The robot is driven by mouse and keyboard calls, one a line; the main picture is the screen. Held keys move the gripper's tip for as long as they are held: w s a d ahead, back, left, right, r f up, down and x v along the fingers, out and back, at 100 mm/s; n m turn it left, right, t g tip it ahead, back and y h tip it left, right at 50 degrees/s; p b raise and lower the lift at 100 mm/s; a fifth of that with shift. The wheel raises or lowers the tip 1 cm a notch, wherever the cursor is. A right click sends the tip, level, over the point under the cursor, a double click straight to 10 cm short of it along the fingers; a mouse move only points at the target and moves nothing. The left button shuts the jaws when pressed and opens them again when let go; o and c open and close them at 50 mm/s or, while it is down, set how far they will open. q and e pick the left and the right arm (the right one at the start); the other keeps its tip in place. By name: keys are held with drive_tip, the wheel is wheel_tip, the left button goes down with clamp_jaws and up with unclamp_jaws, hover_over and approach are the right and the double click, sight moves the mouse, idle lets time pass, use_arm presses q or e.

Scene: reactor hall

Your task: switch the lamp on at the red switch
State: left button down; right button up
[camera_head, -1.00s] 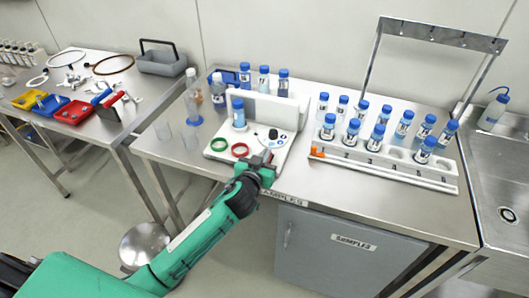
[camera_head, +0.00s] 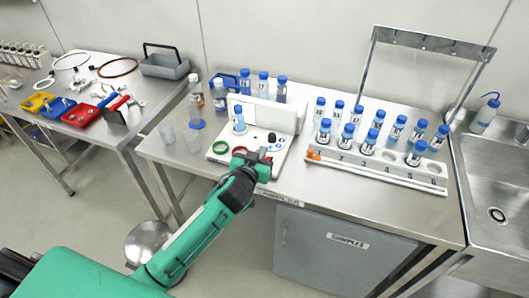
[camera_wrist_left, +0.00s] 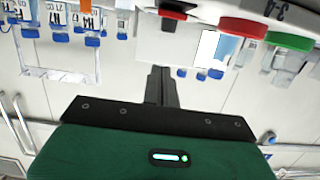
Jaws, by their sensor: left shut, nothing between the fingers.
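A white stand (camera_head: 276,112) with a flat base and an upright back sits on the middle bench. A vial (camera_head: 239,119) stands in it and looks pale and bright. A bright white panel (camera_wrist_left: 207,45) shows beside the vial in the left wrist view. A small red part, probably the red switch (camera_head: 268,161), shows at the base's front edge, partly hidden by my gripper. A dark part with a red face (camera_wrist_left: 172,14) shows beyond my fingers in the wrist view. My left gripper (camera_head: 262,157) is shut and empty, close to the red part; contact is unclear. My right gripper is not in view.
A green ring (camera_head: 220,147) and a partly hidden red ring (camera_head: 239,151) lie on the base. A white rack (camera_head: 375,172) of blue-capped vials stands right, with a metal frame behind. Clear beakers (camera_head: 167,132) and bottles stand left. A sink (camera_head: 497,185) is far right.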

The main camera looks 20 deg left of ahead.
use_arm(q)
drive_tip(key=s+r+b, duration=0.1)
drive_tip(key=s+r, duration=0.1)
drive_tip(key=s, duration=0.4)
drive_tip(key=shift+a+r, duration=0.2)
drive_tip(key=shift+a, duration=0.05)
drive_tip(key=s+a+f+m+g, duration=0.1)
drive_tip(key=s+f+g, duration=0.35)
drive_tip(key=s, duration=0.55)
drive_tip(key=s+a+f+g, duration=0.1)
drive_tip(key=s+f+g, duration=0.35)
drive_tip(key=s, duration=0.55)
drive_tip(key=s+f+m+g, duration=0.1)
drive_tip(key=s+f+g, duration=0.3)
drive_tip(key=s, duration=0.6)
wheel_tip(320, 180, down, 31)
drive_tip(key=s+a+f+g, duration=0.1)
drive_tip(key=s+a+f, duration=0.1)
drive_tip(key=s+f, duration=0.7)
drive_tip(key=s+a+f, duration=0.1)
drive_tip(key=s+f, duration=0.9)
drive_tip(key=f, duration=0.1)
drive_tip(key=shift+s+a+g+y, duration=0.15)
drive_tip(key=shift+a+g+y, duration=0.15)
drive_tip(key=shift+a+g, duration=0.1)
